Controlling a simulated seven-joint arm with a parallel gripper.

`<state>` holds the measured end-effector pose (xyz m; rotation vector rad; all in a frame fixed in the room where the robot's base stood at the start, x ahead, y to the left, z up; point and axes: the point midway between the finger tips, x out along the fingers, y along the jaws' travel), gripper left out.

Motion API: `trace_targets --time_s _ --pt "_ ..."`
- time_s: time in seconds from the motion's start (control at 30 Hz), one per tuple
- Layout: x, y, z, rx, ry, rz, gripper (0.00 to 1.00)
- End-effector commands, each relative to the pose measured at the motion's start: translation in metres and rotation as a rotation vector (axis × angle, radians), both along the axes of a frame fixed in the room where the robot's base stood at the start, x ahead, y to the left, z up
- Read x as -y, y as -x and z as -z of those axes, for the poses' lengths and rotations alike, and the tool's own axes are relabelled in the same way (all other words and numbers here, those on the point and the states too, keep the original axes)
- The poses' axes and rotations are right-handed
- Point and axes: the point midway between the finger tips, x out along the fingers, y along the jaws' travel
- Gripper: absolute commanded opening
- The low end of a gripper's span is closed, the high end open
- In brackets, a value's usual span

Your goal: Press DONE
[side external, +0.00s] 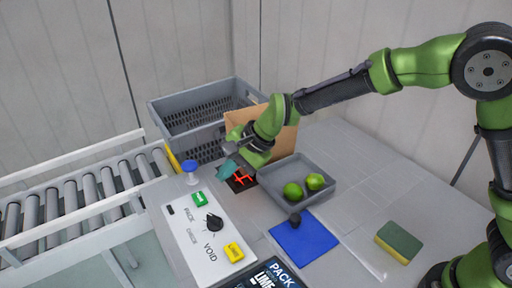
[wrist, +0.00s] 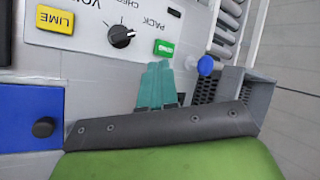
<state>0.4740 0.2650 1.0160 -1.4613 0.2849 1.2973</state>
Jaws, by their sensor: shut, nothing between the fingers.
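A white control panel (side external: 210,235) lies flat on the table and carries a green button (side external: 199,199). The button's small white lettering is too blurred for me to read; it also shows in the wrist view (wrist: 164,48). The panel also has a black dial (side external: 214,223) with PACK, CHECK and VOID around it, and a yellow button (side external: 234,252) that reads LIME in the wrist view. My gripper (side external: 228,167) has teal fingers, shut and empty, up and to the right of the green button. In the wrist view its fingertips (wrist: 158,64) appear just below the button; contact is not visible.
A blue-topped white object (side external: 190,170) stands close behind the panel. A grey tray (side external: 322,196) with two limes, a dark display with red marks (side external: 240,181), a brown box (side external: 288,140) and a grey crate (side external: 165,115) surround my gripper. A roller conveyor (side external: 75,205) is left.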

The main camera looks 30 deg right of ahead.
Motion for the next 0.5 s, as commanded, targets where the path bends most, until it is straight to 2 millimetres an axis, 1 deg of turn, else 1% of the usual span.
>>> trace_targets --time_s 0.03,0.13,0.17,0.2,0.23,0.3,0.4,0.5 --pt "-0.015 -0.012 0.013 -0.02 -0.03 0.06 0.0" --pt "-0.037 -0.039 0.024 -0.048 -0.121 0.214 0.0" --pt "-0.041 -0.048 0.023 -0.052 -0.156 0.266 0.0" --pt "-0.043 -0.058 0.018 -0.053 -0.2 0.327 0.0" --pt "-0.044 -0.064 0.012 -0.054 -0.23 0.363 0.0" --pt "-0.046 -0.071 0.0 -0.057 -0.284 0.422 0.0" --pt "-0.045 -0.073 -0.001 -0.074 -0.312 0.472 0.0" --pt "-0.045 -0.073 -0.001 -0.082 -0.319 0.484 0.0"
